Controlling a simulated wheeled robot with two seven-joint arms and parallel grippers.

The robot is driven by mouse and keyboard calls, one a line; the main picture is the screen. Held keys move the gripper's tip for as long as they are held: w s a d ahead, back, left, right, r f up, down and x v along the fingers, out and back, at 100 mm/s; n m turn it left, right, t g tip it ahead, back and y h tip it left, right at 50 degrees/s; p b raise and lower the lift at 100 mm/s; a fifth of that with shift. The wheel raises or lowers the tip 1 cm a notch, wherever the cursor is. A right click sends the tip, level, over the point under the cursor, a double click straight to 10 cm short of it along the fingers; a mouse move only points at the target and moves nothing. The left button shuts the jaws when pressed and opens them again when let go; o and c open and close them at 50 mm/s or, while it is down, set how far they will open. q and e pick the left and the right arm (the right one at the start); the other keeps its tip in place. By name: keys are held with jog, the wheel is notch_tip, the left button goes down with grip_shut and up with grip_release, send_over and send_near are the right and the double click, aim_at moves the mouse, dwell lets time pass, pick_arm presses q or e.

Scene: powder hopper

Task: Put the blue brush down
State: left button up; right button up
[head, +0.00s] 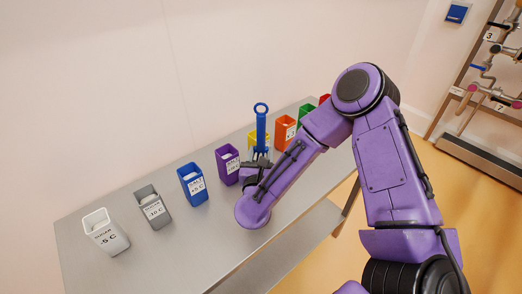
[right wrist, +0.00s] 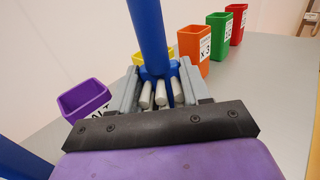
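The blue brush (head: 261,128) stands upright, with a ring at the top of its handle. My right gripper (head: 258,163) is around its lower part, over the steel table (head: 130,205). In the right wrist view the brush handle (right wrist: 149,35) rises between the two grey fingers of the gripper (right wrist: 159,88), which appear closed on its blue base. Pale, rod-like bristle tufts show below that base. The arm and gripper hide the brush's lower end in the head view, so I cannot tell whether it touches the table. My left gripper is not in view.
A row of bins runs along the table: white (head: 105,232), grey (head: 153,205), blue (head: 192,184), purple (head: 228,164), yellow (head: 252,136), orange (head: 285,128), green (head: 306,114) and red (head: 324,99). The front left of the table is clear. A rack (head: 485,85) stands at right.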

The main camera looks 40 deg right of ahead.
jog(key=shift+c, duration=0.5)
